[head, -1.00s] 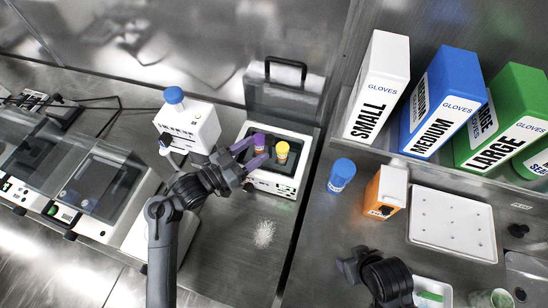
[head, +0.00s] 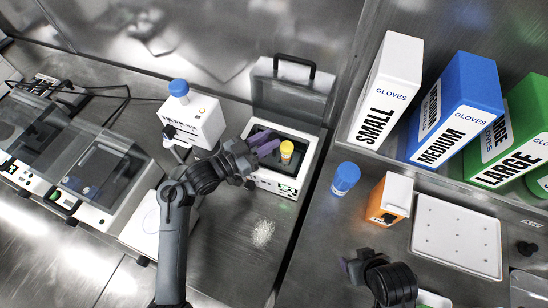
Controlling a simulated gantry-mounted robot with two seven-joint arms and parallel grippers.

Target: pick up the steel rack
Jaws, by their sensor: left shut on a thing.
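A white open-lidded box unit (head: 277,187) stands at the middle of the bench, with a yellow-capped vial (head: 286,151) upright in its dark well. My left gripper (head: 268,146) reaches into the well from the left, its purple fingers shut just left of that vial. What they grip, taken as the steel rack, is hidden by the fingers and wrist; I cannot make out its outline. My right gripper (head: 346,268) is low in the picture, away from the unit, and its finger gap does not show clearly.
The unit's raised lid (head: 292,92) stands behind the well. A white device with a blue knob (head: 193,122) is to the left. A blue-capped bottle (head: 345,178), an orange box (head: 389,200) and a white tray (head: 455,237) are to the right. Glove boxes (head: 455,110) stand behind.

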